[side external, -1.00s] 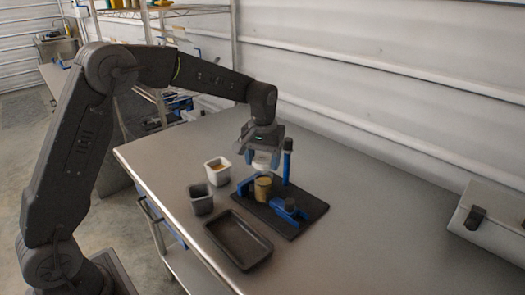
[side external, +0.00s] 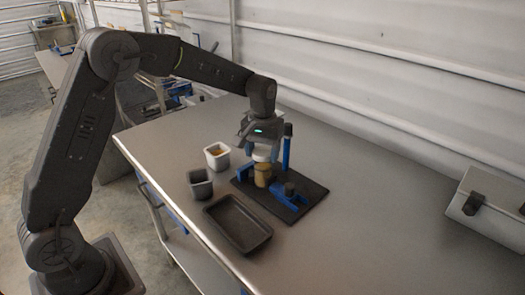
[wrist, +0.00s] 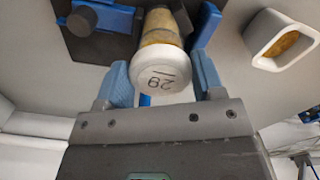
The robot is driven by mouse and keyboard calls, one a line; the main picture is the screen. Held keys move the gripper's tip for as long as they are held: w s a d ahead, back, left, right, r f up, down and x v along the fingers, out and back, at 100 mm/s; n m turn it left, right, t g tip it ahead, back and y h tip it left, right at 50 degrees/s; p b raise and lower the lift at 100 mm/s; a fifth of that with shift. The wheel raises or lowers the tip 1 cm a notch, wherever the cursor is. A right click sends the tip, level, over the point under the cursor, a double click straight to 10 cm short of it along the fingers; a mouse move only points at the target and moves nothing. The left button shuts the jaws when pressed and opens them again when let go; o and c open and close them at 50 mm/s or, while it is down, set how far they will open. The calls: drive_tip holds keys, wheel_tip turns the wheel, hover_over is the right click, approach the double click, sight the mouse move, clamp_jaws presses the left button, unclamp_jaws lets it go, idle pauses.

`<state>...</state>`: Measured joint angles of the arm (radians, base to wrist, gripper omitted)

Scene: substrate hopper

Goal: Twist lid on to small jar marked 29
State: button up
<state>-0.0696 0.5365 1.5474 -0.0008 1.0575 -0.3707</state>
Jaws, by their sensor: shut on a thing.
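The small jar (side external: 263,176) holds tan contents and stands upright among blue holders on a black base plate (side external: 312,191). A white lid (side external: 262,154) marked 29 is at the jar's top. In the wrist view the lid (wrist: 160,75) shows its number upside down, with the jar (wrist: 160,27) beyond it. My gripper (wrist: 165,80) is shut on the lid, one blue finger on each side. It points down over the jar. I cannot tell whether the lid is threaded on; the rim is hidden by the lid.
A blue post (side external: 287,147) rises close to the right of my gripper. A white cup (side external: 217,156) with tan material, a grey cup (side external: 200,184) and a dark tray (side external: 238,223) stand to the left and front. The table's right side is clear up to a grey case (side external: 489,210).

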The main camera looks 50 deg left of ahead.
drive_tip(key=shift+f, duration=0.6)
idle(0.6)
drive_tip(key=o, duration=1)
drive_tip(key=shift+c, duration=0.2)
